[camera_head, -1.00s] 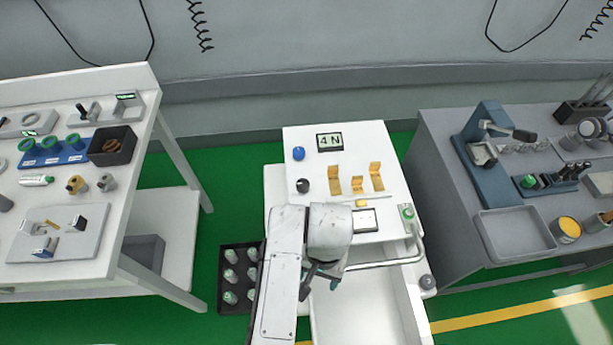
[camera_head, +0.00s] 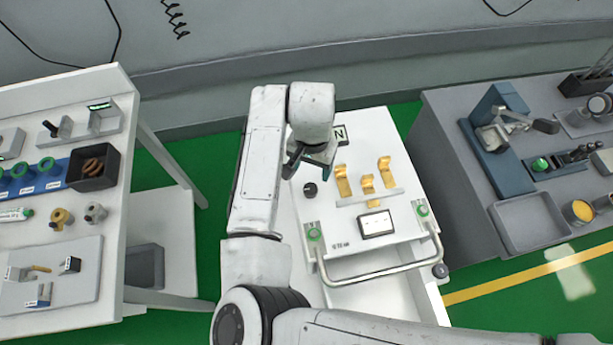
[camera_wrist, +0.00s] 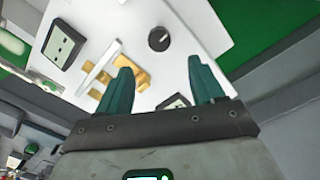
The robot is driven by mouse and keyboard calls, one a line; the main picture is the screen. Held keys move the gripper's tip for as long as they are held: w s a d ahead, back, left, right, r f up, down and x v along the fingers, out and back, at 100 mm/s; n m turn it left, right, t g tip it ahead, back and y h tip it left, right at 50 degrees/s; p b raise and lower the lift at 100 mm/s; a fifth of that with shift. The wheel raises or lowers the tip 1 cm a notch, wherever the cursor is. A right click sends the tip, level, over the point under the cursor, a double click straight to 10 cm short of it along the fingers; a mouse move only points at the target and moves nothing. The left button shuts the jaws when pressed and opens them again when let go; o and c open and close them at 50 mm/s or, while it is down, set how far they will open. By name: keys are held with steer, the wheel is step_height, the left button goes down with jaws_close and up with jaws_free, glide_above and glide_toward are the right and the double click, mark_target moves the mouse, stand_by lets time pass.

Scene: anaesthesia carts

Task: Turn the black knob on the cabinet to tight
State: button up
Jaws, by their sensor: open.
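The black knob (camera_head: 310,190) sits on the white top of the cabinet (camera_head: 345,225), left of several yellow clips (camera_head: 367,184). It also shows in the wrist view (camera_wrist: 159,39), with a light mark line on its round top. My gripper (camera_head: 305,165) hangs above the cabinet top, just behind the knob in the head view. In the wrist view its two dark teal fingers (camera_wrist: 158,80) are apart and empty, and the knob lies beyond their tips, not between them. The blue knob seen earlier is hidden behind my arm.
A label plate (camera_head: 376,224) and a metal handle (camera_head: 385,270) are at the cabinet's front. A display (camera_head: 340,134) stands at its back, partly covered by my gripper. Benches with tools stand left (camera_head: 60,240) and right (camera_head: 470,180).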

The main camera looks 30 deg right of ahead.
mark_target(311, 188)
step_height(311, 188, down, 10)
steer(key=shift+f, duration=0.1)
stand_by(0.4)
steer(key=c, duration=1.1)
